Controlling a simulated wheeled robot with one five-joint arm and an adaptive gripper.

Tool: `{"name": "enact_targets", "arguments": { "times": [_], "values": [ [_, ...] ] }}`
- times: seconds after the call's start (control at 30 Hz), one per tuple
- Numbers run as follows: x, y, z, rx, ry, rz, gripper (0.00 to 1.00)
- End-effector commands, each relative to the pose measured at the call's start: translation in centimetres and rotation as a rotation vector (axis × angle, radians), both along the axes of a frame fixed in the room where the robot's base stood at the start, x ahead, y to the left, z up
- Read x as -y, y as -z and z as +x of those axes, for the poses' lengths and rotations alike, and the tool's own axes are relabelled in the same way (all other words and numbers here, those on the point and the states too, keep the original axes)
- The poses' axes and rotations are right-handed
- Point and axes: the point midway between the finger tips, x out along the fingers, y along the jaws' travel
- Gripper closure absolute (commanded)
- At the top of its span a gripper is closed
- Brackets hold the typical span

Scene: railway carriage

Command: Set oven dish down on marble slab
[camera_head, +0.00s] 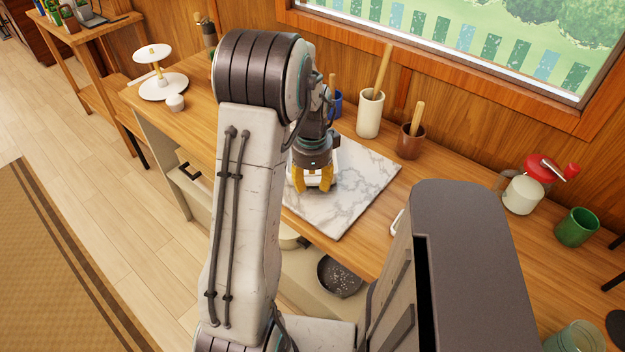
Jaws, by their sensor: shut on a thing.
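The marble slab (358,185), white with grey veins, lies on the wooden counter in the middle of the view. My gripper (313,187), with yellow fingers, points down over the slab's left part. It is shut on the oven dish (317,182), a white piece that shows between and around the fingers. Most of the dish is hidden by my gripper and arm. I cannot tell whether the dish touches the slab or is slightly above it.
Behind the slab stand a cream crock (370,115) and a brown pot (410,141), each with a wooden handle sticking up. A red-topped grinder (526,190) and a green cup (576,228) are at right. A white tiered stand (163,86) is at left. The slab's right part is clear.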

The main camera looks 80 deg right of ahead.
Motion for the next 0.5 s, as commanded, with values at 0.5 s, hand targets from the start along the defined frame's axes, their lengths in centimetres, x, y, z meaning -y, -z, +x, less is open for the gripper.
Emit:
{"name": "enact_targets", "arguments": {
  "times": [0.5],
  "values": [
    [0.06,0.48,-0.01,-0.001,0.000,-0.002,0.96]
  ]
}}
